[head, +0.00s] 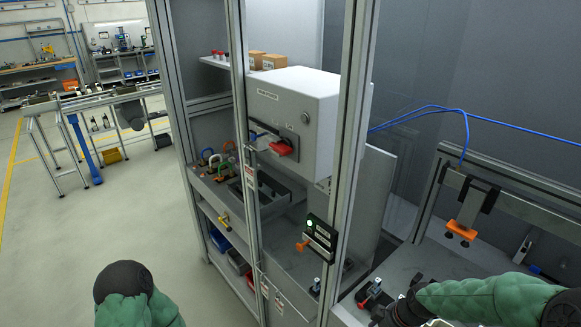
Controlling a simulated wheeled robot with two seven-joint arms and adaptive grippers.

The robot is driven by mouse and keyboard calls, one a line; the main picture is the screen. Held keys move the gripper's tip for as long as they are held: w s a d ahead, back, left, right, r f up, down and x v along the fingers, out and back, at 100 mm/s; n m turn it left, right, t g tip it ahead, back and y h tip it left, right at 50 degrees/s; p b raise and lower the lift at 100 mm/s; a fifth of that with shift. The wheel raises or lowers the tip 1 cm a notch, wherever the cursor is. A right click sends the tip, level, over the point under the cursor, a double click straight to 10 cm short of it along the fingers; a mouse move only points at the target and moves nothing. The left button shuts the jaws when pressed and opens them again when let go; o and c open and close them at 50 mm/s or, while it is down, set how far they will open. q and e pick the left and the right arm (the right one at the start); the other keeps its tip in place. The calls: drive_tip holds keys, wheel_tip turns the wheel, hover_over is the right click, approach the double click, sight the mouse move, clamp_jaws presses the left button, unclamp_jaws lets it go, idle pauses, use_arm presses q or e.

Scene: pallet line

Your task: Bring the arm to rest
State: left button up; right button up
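My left arm shows at the bottom left as a green-sleeved link with a black rounded end; its gripper is not visible. My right arm comes in from the right edge in a green sleeve. The dark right gripper (393,312) is at its left end, low in the picture over the grey work surface (440,262). It is small, dark and partly cut off by the bottom edge, so I cannot tell whether its fingers are open or whether it holds anything.
An aluminium-framed cabinet (352,120) with a white switch box (308,92) stands ahead. A black box with a green light (319,238) is on its post. An orange-tipped clamp (462,230) hangs at the right. Open floor (90,225) lies left.

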drive_tip(key=s+a+f+m+b, duration=0.1)
drive_tip(key=s+a+f+m, duration=0.2)
drive_tip(key=f, duration=0.5)
drive_tip(key=s+a+f+m+g+b, duration=0.1)
drive_tip(key=s+a+f+m+b, duration=0.1)
drive_tip(key=s+a+f, duration=0.4)
drive_tip(key=s+a+f+m+y+b, duration=0.1)
drive_tip(key=s+a+f+m, duration=0.4)
drive_tip(key=f, duration=0.5)
drive_tip(key=shift+s+f+b, duration=0.4)
drive_tip(key=shift+s+b, duration=0.1)
